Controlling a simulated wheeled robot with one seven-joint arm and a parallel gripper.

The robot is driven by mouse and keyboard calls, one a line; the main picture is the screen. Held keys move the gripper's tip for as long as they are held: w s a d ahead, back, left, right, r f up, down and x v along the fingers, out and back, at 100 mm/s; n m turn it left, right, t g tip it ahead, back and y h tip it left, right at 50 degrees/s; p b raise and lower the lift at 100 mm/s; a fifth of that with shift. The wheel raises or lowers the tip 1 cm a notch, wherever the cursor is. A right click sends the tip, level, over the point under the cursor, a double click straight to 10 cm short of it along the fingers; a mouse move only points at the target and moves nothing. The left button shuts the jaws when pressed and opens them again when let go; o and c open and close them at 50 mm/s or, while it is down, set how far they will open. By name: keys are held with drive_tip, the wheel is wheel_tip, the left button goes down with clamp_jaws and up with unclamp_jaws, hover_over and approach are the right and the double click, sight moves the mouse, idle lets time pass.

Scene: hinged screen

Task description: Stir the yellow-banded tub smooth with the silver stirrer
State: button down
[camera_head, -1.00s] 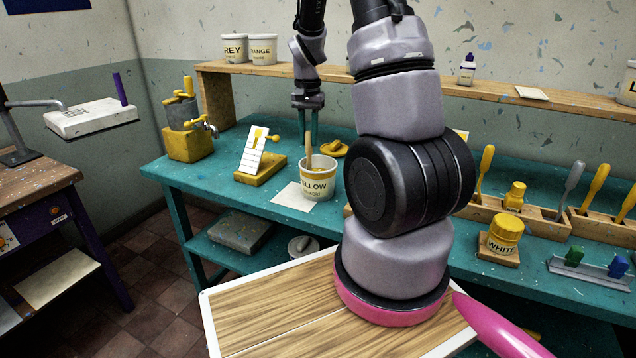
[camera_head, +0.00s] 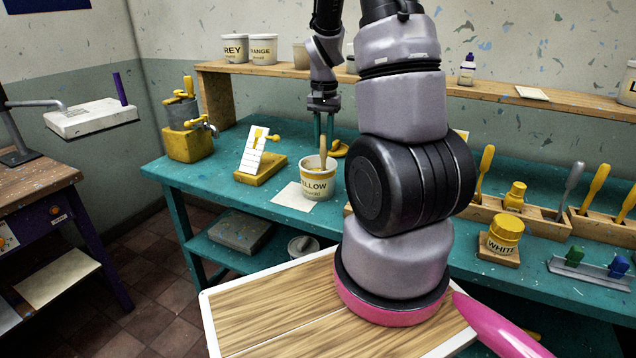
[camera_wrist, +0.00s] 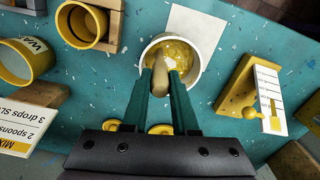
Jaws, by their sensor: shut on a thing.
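A white tub (camera_head: 316,184) labelled YELLOW stands on the teal bench. The wrist view shows its white rim (camera_wrist: 198,62) and yellow, uneven contents with paler patches. My gripper (camera_head: 323,148) is shut on a tan, wood-coloured stirrer (camera_head: 322,163), which stands nearly upright with its lower end inside the tub. In the wrist view, the green fingers (camera_wrist: 160,82) are on either side of the stirrer (camera_wrist: 160,70). Its lower tip is hidden in the contents. A silver-grey stirrer (camera_head: 573,182) stands in the wooden rack at the right, apart from my gripper.
A yellow stand with a white card (camera_head: 256,152) is left of the tub; a white sheet (camera_head: 291,197) lies beside it. A WHITE-labelled yellow jar (camera_head: 505,234) and yellow-handled tools (camera_head: 595,185) are at the right. A wooden shelf (camera_head: 500,92) runs behind.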

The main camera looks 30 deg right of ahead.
drive_tip(key=shift+w, duration=2.7)
wheel_tip(320, 180, up, 14)
drive_tip(key=s+a, duration=0.1)
drive_tip(key=a, duration=0.2)
drive_tip(key=shift+s, duration=0.35)
idle(0.6)
